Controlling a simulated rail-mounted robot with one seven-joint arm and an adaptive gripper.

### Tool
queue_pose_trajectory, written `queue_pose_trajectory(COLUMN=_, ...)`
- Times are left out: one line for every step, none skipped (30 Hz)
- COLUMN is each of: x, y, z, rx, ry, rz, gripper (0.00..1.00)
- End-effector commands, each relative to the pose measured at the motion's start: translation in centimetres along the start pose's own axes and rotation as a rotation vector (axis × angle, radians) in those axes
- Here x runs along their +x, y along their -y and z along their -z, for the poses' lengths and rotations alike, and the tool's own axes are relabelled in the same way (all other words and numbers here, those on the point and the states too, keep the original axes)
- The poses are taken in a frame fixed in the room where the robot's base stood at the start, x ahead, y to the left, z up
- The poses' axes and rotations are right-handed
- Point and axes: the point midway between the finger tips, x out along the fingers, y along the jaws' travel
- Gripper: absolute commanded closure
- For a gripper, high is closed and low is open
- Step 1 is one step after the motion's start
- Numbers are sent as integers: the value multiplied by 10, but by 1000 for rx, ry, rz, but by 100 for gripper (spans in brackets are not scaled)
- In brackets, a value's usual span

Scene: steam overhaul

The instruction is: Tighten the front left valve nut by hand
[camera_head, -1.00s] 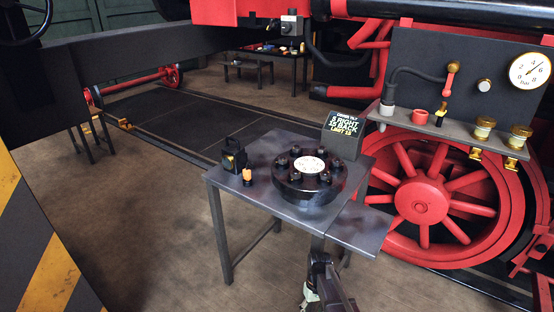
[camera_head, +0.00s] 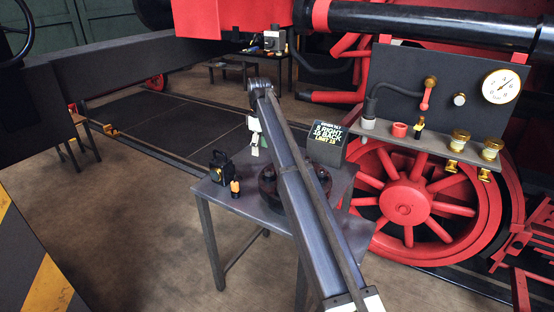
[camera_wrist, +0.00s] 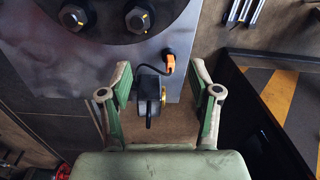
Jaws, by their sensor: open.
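The round black valve cover (camera_head: 268,183) lies on the grey table (camera_head: 205,189). My arm crosses in front of it in the head view and hides most of it, including its nuts. In the wrist view, part of the cover (camera_wrist: 105,28) shows at the top left. Two hex nuts show there, a left nut (camera_wrist: 74,16) and a right nut (camera_wrist: 138,19). I cannot tell which is the front left one. My gripper (camera_wrist: 160,68) is open and empty, its two fingers spread below the nuts in the picture. It also shows, small, in the head view (camera_head: 255,143).
A black lamp (camera_head: 220,168) and an orange-topped item (camera_head: 235,187) stand at the table's left; the lamp (camera_wrist: 148,98) appears between my fingers in the wrist view. A tilt display (camera_head: 326,141) stands behind the cover. The gauge panel (camera_head: 440,100) and red wheel (camera_head: 408,203) are on the right.

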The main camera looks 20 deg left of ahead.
Motion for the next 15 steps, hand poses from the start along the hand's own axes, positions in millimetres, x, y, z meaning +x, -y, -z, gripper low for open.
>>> queue_pose_trajectory(x=-29, y=-13, z=1, rx=-22, ry=2, rz=-7, gripper=38)
queue_pose_trajectory(x=-38, y=-16, z=-1, rx=-34, ry=3, rz=-10, gripper=38)
queue_pose_trajectory(x=-47, y=-20, z=-2, rx=-48, ry=5, rz=-14, gripper=38)
queue_pose_trajectory(x=-53, y=-22, z=-3, rx=-55, ry=7, rz=-16, gripper=38)
queue_pose_trajectory(x=-57, y=-23, z=-4, rx=-62, ry=8, rz=-17, gripper=38)
queue_pose_trajectory(x=-59, y=-24, z=-5, rx=-68, ry=9, rz=-18, gripper=38)
queue_pose_trajectory(x=-60, y=-25, z=-6, rx=-71, ry=10, rz=-18, gripper=38)
queue_pose_trajectory(x=-59, y=-25, z=-6, rx=-72, ry=10, rz=-18, gripper=38)
queue_pose_trajectory(x=-55, y=-24, z=-7, rx=-72, ry=10, rz=-18, gripper=38)
queue_pose_trajectory(x=-52, y=-24, z=-7, rx=-72, ry=10, rz=-18, gripper=38)
queue_pose_trajectory(x=-48, y=-24, z=-7, rx=-72, ry=10, rz=-18, gripper=38)
queue_pose_trajectory(x=-44, y=-24, z=-7, rx=-71, ry=11, rz=-17, gripper=38)
queue_pose_trajectory(x=-40, y=-24, z=-8, rx=-71, ry=11, rz=-17, gripper=38)
queue_pose_trajectory(x=-35, y=-24, z=-8, rx=-71, ry=11, rz=-17, gripper=38)
queue_pose_trajectory(x=-29, y=-24, z=-8, rx=-71, ry=11, rz=-17, gripper=38)
